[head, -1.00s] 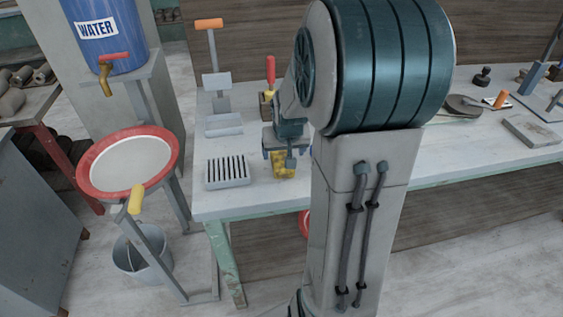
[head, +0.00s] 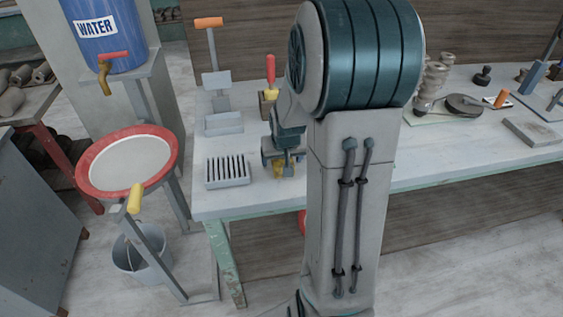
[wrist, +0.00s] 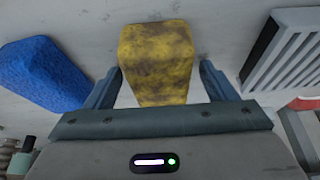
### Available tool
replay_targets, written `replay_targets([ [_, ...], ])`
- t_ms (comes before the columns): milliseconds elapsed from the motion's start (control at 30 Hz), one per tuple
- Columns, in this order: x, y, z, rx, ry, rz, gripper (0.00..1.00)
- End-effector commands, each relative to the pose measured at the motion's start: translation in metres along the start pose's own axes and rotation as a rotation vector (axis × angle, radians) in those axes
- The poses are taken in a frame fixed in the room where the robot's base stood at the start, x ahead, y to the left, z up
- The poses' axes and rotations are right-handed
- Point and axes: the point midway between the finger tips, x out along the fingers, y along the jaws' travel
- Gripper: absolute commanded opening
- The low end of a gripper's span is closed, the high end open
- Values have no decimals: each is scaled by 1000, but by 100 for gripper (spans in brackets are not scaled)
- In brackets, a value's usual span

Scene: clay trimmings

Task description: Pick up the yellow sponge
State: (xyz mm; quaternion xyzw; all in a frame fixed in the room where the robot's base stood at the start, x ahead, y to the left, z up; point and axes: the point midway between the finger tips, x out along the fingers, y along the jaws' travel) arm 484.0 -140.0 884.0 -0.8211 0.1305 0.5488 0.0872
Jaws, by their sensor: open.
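The yellow sponge (wrist: 157,55) is a stained block on the light worktop. In the wrist view it lies between the two fingers of my gripper (wrist: 160,88). The fingers are open, one on each side of it; I cannot tell whether either touches it. In the head view my gripper (head: 284,164) is low over the table, and only a small part of the sponge (head: 279,170) shows beneath it; the rest is hidden.
A blue sponge (wrist: 45,72) lies to the left in the wrist view. A slotted grey dish (head: 228,172) stands just left of my gripper in the head view. A red-handled tool (head: 271,72) stands behind it. The table's front edge is close.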

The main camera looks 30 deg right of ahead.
Motion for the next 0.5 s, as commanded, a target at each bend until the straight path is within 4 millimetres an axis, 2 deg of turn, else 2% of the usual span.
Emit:
replay_targets([
  [433, 2, 0, 1, 0, 0, 0, 78],
  [500, 2, 0, 1, 0, 0, 0, 59],
])
